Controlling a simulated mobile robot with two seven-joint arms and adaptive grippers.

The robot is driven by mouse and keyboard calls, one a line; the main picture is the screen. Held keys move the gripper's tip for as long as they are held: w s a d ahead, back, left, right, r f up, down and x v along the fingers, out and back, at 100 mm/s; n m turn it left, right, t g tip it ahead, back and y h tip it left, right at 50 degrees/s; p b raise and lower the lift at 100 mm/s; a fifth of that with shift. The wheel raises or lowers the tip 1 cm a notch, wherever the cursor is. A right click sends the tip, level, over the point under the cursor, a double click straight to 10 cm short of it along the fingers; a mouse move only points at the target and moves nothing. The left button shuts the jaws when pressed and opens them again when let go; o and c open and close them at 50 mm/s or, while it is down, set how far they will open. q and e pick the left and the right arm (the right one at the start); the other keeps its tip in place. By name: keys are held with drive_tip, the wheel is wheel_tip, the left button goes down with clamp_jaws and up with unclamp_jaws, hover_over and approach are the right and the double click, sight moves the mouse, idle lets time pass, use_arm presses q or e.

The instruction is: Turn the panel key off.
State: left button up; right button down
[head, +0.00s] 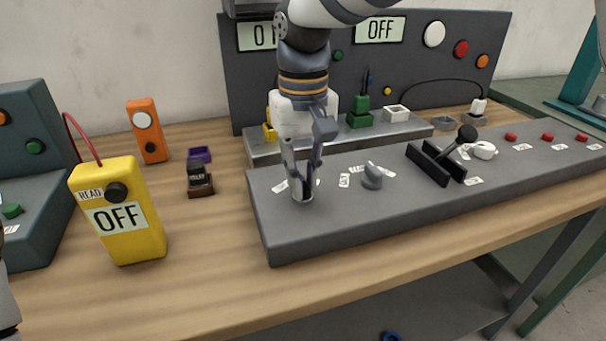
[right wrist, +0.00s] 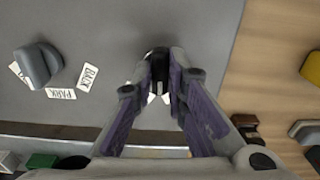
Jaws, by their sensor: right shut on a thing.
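My right gripper (head: 302,192) points down at the left end of the grey control panel (head: 330,225). In the right wrist view my right gripper (right wrist: 160,80) has its fingertips closed around a small dark piece, the panel key (right wrist: 159,65). White labels lie on the panel beside the key, partly covered by the fingers. In the head view the fingers hide most of the key, so its turn angle cannot be read. My left gripper is not in view.
A grey selector knob (head: 372,176) stands right of the gripper, then a black lever (head: 467,133) and red buttons (head: 510,136). A yellow meter (head: 122,215) reading OFF stands at left. Behind, a display (head: 380,30) reads OFF; my arm partly covers another.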

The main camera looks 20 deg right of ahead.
sight(304, 182)
drive_tip(key=n, duration=0.5)
drive_tip(key=shift+n, duration=0.3)
idle(0.4)
drive_tip(key=c, duration=1.6)
unclamp_jaws()
wheel_tip(304, 182, up, 12)
